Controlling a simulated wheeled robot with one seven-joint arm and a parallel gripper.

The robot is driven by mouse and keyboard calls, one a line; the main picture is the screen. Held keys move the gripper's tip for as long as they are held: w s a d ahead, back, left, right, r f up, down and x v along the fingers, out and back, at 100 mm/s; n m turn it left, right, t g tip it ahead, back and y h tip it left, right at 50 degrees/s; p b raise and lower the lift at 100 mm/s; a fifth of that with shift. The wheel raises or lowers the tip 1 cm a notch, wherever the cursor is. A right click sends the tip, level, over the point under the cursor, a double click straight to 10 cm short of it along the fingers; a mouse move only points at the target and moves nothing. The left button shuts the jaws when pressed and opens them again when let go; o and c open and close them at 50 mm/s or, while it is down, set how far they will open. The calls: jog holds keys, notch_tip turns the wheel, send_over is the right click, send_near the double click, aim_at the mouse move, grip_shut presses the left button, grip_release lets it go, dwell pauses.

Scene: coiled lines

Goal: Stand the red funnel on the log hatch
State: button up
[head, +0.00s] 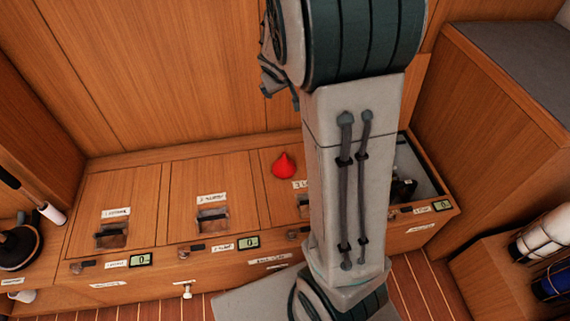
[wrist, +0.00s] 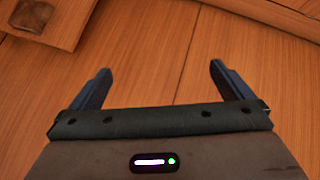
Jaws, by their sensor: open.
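The red funnel (head: 283,165) stands in the head view on the third hatch (head: 275,207) from the left, wide end down and spout up. My arm hides the right part of that hatch and most of its label, so I cannot tell whether it is the log hatch. My gripper (wrist: 160,72) is open in the wrist view, with nothing between its fingers and wood panelling beyond. The funnel does not show in the wrist view.
The first hatch (head: 96,210) and second hatch (head: 208,190) are closed and bare apart from latches and labels. An open compartment (head: 418,170) right of my arm holds dark items. A plunger (head: 20,246) stands far left; bottles (head: 545,238) sit far right.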

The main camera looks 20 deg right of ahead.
jog(key=s+a+g+y, duration=0.1)
jog(key=s+a, duration=0.3)
jog(key=s, duration=0.5)
jog(key=s+a+r+g+y, duration=0.1)
jog(key=s+a, duration=0.3)
jog(key=s, duration=0.4)
jog(key=s+a+g+y, duration=0.2)
jog(key=s+a+g, duration=0.1)
jog(key=s, duration=0.6)
jog(key=shift+s+a+r+m, duration=0.3)
jog(key=shift+s+a+r, duration=0.1)
jog(key=shift+a, duration=0.1)
notch_tip(320, 180, up, 16)
jog(key=p, duration=1.4)
jog(key=shift+a+f+t, duration=0.15)
jog(key=shift+f+t, duration=0.1)
jog(key=shift+t, duration=0.15)
jog(key=shift+w, duration=0.1)
